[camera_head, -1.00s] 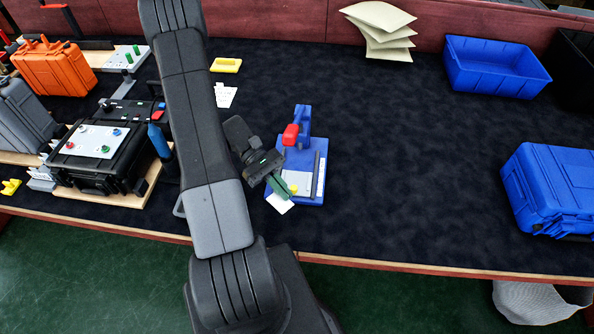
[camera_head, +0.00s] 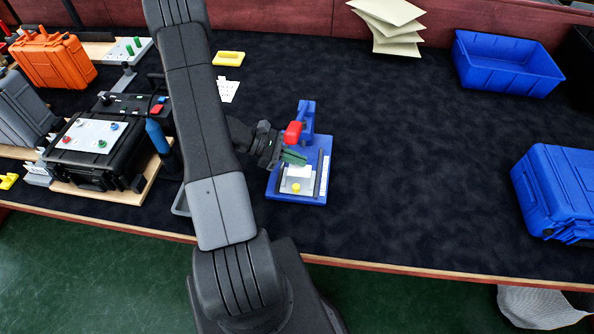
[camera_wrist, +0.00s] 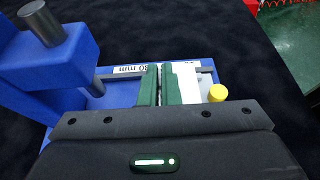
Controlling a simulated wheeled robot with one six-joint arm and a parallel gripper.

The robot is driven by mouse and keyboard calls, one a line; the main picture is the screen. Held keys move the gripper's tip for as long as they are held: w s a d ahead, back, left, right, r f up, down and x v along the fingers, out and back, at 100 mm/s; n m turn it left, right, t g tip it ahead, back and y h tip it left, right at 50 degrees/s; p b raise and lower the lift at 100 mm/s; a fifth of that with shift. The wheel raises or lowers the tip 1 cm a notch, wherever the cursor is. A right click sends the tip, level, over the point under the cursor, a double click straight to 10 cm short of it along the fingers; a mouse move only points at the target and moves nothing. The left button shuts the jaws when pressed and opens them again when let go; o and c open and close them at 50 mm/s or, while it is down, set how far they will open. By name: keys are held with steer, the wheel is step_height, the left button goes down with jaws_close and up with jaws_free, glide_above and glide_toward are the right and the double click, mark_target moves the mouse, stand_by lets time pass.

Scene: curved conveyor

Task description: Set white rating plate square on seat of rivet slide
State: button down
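The rivet slide (camera_head: 272,188) is a blue base with a blue upright, a red handle (camera_head: 293,132), a pale seat area, dark side rails and a yellow knob (camera_head: 296,187). My gripper (camera_head: 293,158) is over the seat, its green fingers close together on the white rating plate (camera_head: 299,171). The plate is just above or touching the seat; I cannot tell which. In the wrist view, the green fingers (camera_wrist: 160,84) are nearly closed, with a white surface (camera_wrist: 187,78) beside them and the yellow knob (camera_wrist: 217,93) to the right. The plate's far edge is unclear.
The blue upright (camera_wrist: 75,45) stands close on the left in the wrist view. A black case with a control panel (camera_head: 92,135) lies left of my arm. A blue case (camera_head: 560,190) and a blue bin (camera_head: 505,68) are at right. The dark mat between is clear.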

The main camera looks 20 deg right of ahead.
mark_target(296, 166)
step_height(296, 166, down, 4)
steer(key=shift+r+b, duration=0.15)
steer(key=shift+b, duration=0.6)
steer(key=c, duration=1.6)
jaws_free()
steer(key=shift+r, duration=0.1)
steer(key=shift+c, duration=0.2)
steer(key=shift+a, duration=0.1)
steer(key=p+v, duration=0.2)
steer(key=v, duration=1)
steer(key=shift+p, duration=0.3)
